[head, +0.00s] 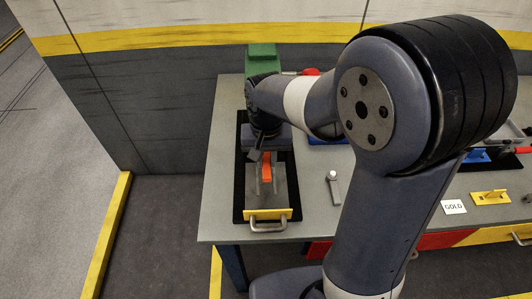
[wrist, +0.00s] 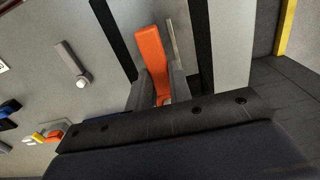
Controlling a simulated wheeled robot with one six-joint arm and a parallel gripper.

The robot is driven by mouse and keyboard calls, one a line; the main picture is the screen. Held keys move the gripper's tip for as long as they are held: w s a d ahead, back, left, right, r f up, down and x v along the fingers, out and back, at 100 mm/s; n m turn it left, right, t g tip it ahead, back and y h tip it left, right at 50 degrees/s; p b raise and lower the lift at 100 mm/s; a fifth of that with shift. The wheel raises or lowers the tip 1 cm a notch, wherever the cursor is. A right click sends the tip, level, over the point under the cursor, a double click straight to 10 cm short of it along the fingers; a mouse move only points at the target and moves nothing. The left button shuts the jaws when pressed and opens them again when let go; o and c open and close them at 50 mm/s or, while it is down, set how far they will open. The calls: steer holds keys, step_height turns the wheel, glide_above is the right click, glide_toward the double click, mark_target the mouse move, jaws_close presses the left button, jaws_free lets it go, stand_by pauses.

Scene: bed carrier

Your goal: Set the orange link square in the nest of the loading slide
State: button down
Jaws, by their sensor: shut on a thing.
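The orange link (head: 266,172) is over the grey block of the loading slide in the head view. In the wrist view the orange link (wrist: 151,50) extends away from between my gripper's two grey fingers (wrist: 161,88), which are shut on it. My gripper (head: 263,153) is partly hidden behind my wrist in the head view. The loading slide (head: 282,192) sits in a black-edged recess, with a yellow front plate and a grey handle. A thin upright strip stands beside the link. The nest is largely hidden, and I cannot tell whether the link touches it.
A green block (head: 262,60) stands behind the slide. A grey lever with a pale knob (head: 333,186) lies to the right on the grey bench (head: 222,195). My arm covers the bench's middle.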

mark_target(266, 185)
steer(key=shift+f+b, duration=3.05)
steer(key=shift+f, duration=1.15)
steer(key=shift+f, duration=0.2)
steer(key=c, duration=1.2)
jaws_free()
step_height(266, 185, up, 11)
steer(key=shift+f, duration=0.1)
steer(key=shift+f, duration=0.15)
